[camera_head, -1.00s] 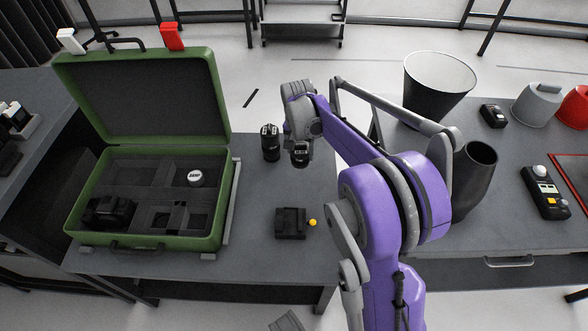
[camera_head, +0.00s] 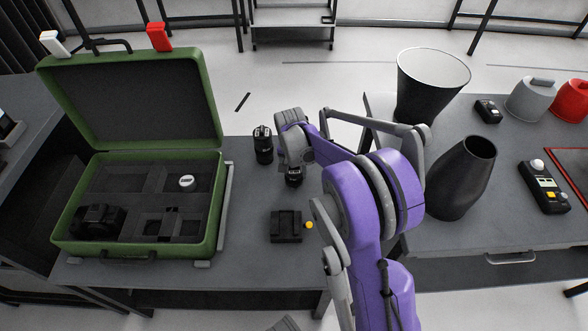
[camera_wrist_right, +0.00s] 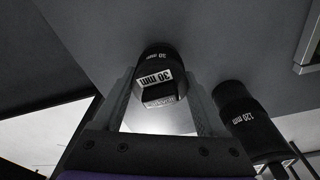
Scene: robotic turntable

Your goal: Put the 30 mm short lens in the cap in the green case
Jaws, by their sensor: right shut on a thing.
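The short black 30 mm lens (camera_head: 294,177) is between the fingers of my right gripper (camera_wrist_right: 162,88), which is shut on it. The lens also shows in the right wrist view (camera_wrist_right: 158,68) with its "30 mm" label. In the head view the fingertips are mostly hidden by the purple arm. I cannot tell whether the lens touches the table. The open green case (camera_head: 216,222) is to the left, with its lid up. A white-topped round cap (camera_head: 187,183) sits in its right rear compartment. My left gripper is not in view.
A taller 120 mm lens (camera_head: 263,146) stands close to the held one, also in the wrist view (camera_wrist_right: 247,120). A black camera body (camera_head: 98,220) is in the case's left front.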

